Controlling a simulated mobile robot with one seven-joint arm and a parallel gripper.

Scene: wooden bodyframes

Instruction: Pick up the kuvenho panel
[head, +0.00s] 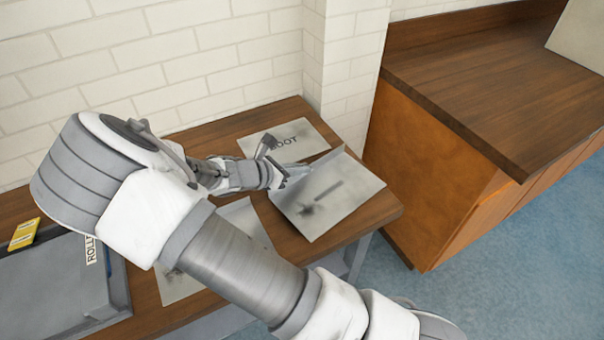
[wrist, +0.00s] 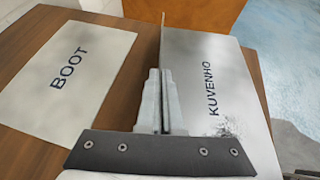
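The kuvenho panel (head: 345,205) is a grey metal sheet at the right end of the wooden table, with a thin upright flange along one edge. In the wrist view, the panel (wrist: 208,60) lies to the right with KUVENHO printed on it. My gripper (head: 297,174) is at the flange. In the wrist view, my gripper (wrist: 163,75) has its fingers close together, one on each side of the thin flange. The fingers hide the flange's lower part. The panel seems to rest on the table.
A flat BOOT panel (wrist: 66,68) lies left of the kuvenho panel on the wooden table (head: 385,209). Another sheet (head: 176,287) is partly behind my arm. A grey tray (head: 45,290) and yellow item (head: 24,234) are at the left. A brown-topped cabinet (head: 480,85) stands right.

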